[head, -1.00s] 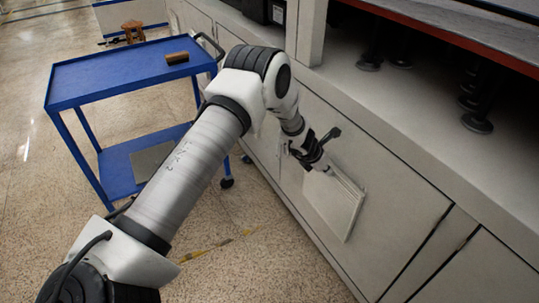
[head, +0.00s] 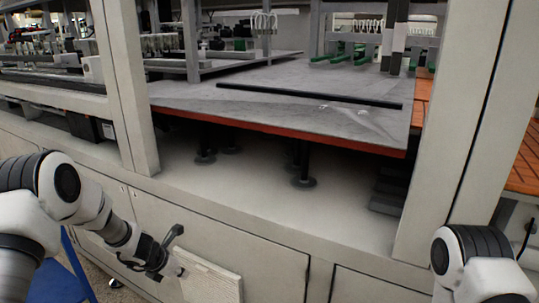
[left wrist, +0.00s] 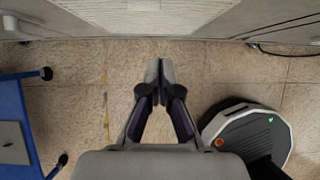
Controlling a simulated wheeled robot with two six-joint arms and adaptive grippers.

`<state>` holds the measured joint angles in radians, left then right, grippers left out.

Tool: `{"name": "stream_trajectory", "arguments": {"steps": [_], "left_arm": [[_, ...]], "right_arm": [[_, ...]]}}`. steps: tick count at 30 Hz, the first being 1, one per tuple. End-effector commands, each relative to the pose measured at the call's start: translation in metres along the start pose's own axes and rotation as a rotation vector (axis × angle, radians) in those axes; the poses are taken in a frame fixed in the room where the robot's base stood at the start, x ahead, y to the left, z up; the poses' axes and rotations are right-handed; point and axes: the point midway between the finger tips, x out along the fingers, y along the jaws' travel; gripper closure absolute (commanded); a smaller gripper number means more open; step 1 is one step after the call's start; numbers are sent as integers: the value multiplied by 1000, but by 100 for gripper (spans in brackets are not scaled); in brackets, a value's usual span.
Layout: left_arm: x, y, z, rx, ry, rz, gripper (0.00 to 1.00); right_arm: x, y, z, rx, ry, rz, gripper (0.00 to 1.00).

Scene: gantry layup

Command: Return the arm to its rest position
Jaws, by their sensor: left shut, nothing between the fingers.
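My left arm comes in from the left in the head view. Its gripper (head: 176,270) hangs low in front of the cabinet's vent panel (head: 212,281). In the left wrist view the left gripper (left wrist: 158,72) is shut, its fingertips together, with nothing between them; it points over the speckled floor. Part of my right arm (head: 478,262) shows at the lower right of the head view, but its gripper is out of the picture.
A gantry machine with a grey, red-edged table (head: 290,102) stands on the cabinet ledge (head: 250,188). Upright posts (head: 122,90) flank it. A blue cart (left wrist: 12,108) stands at the left in the wrist view.

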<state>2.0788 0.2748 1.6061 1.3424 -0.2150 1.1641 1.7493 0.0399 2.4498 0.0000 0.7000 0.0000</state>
Motion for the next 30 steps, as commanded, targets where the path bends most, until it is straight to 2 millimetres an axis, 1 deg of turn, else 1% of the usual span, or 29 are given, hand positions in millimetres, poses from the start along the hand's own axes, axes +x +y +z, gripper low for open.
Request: {"name": "stream_trajectory", "arguments": {"steps": [1,2,3,4,5,6,8,9,11,12,13,14,15,17,18,19,21,24,30], "left_arm": [[5,-19,-22,15,61,-32,100],[10,-32,-40,37,103,-55,100],[14,-51,-68,79,172,-83,100],[16,-64,-92,123,229,-104,100],[16,-77,-118,183,288,-125,100],[13,-93,-152,280,365,-156,100],[2,-115,-202,462,474,-214,100],[-9,-129,-235,610,540,-263,100],[-32,-148,-282,878,619,-359,100],[-51,-160,-311,1102,650,-446,100],[-67,-170,-331,1299,652,-524,100],[-82,-180,-347,1511,627,-603,100],[-95,-192,-359,1773,557,-689,100],[-104,-206,-360,2116,405,-751,100],[-106,-213,-355,2298,304,-755,100],[-104,-215,-350,2403,248,-741,100],[-96,-214,-338,2553,189,-697,100],[-94,-212,-336,2610,179,-696,100],[-94,-212,-336,2608,180,-697,100]], "right_arm": [[-12,0,0,0,1,0,60],[-15,0,0,0,1,0,60],[-19,0,0,0,1,0,60],[-23,0,0,0,1,0,60],[-26,0,0,0,1,0,60],[-30,0,0,0,1,0,60],[-36,0,0,0,1,0,60],[-40,0,0,0,0,0,60],[-46,0,0,0,0,0,60],[-50,0,0,0,0,0,60],[-53,0,0,0,0,0,60],[-55,0,0,0,1,0,60],[-56,0,0,0,1,0,60],[-53,0,0,0,1,0,60],[-52,0,0,0,0,0,60],[-52,0,0,0,0,0,60],[-52,0,0,0,0,0,60],[-52,0,0,0,0,0,60],[-52,0,0,0,1,0,60]]}}
